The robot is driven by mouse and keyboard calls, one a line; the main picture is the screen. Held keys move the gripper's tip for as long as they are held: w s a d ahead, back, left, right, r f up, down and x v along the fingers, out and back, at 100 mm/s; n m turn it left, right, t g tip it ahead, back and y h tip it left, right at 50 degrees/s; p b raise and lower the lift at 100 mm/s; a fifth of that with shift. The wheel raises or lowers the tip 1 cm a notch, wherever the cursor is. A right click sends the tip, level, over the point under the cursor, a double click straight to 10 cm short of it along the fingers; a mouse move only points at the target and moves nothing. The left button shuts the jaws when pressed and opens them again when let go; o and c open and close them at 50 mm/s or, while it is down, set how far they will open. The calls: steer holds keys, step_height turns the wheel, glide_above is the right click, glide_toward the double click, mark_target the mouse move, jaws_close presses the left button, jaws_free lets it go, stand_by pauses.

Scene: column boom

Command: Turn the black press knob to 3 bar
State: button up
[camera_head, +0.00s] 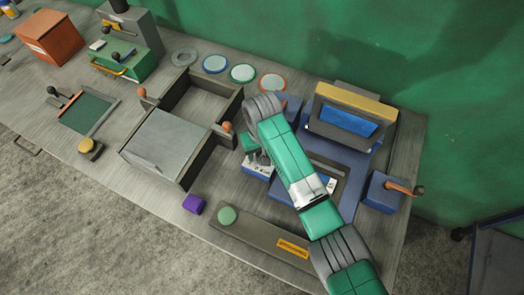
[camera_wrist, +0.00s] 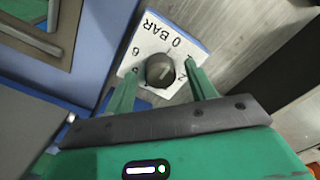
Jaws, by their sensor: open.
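The black press knob (camera_wrist: 160,66) is a dark round knob on a white dial plate (camera_wrist: 192,45) in the wrist view. The plate is printed "0 BAR", with other numbers around the knob, partly hidden. A short light mark shows on the knob's top; which number it points to I cannot tell. My gripper (camera_wrist: 160,72) is open, with one green finger on each side of the knob. Whether the fingers touch it I cannot tell. In the head view my gripper (camera_head: 254,147) is at the dial box (camera_head: 257,172), at the press's front left corner, and largely hides the knob.
The blue press (camera_head: 345,122) with a yellow top bar stands behind my arm. A blue box with an orange lever (camera_head: 384,192) is on its right. A tray with a sliding lid (camera_head: 165,145) stands left. A purple block (camera_head: 194,204) and a green button (camera_head: 228,215) are in front.

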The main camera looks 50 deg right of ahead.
steer(key=c, duration=1)
steer(key=shift+r+m+p, duration=0.1)
steer(key=shift+m+p, duration=0.2)
steer(key=shift+p, duration=0.1)
